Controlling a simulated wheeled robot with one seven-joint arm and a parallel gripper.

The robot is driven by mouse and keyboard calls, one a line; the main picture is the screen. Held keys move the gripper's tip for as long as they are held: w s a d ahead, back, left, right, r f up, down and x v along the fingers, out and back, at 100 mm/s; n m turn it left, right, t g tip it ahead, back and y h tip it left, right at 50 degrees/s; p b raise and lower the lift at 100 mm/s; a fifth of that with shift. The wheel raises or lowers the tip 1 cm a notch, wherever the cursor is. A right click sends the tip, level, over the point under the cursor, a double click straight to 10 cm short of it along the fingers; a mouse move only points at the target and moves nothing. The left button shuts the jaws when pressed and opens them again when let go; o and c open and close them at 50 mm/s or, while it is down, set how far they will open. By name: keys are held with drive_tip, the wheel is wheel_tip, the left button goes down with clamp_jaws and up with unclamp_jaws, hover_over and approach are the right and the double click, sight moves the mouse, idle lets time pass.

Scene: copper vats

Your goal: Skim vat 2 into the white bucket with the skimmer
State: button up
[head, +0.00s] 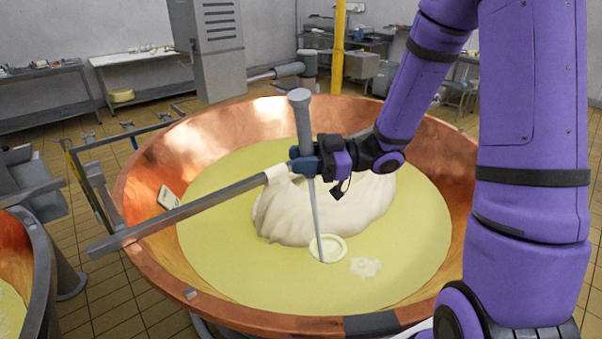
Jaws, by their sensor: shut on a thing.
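My gripper (308,165) is shut on the skimmer (302,115) and holds it nearly upright over the large copper vat (145,190). Its thick grey handle rises above the jaws, and a thin rod runs down to a pale round head (328,248) at the surface of the yellow liquid (220,240). I cannot tell whether the head is dipped or just above. A whitish foam patch (366,267) floats just right of the head. A small plate (168,197) is on the vat's inner wall; I cannot read a number. No white bucket is in view.
A big pale cloth-like bulge (330,208) fills the vat's middle, behind the skimmer. Another copper vat (35,260) stands at far left. A grey cabinet (208,50) and benches stand behind.

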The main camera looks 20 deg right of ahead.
wheel_tip(320, 180, up, 17)
drive_tip(key=shift+r, duration=0.15)
idle(0.8)
idle(1.2)
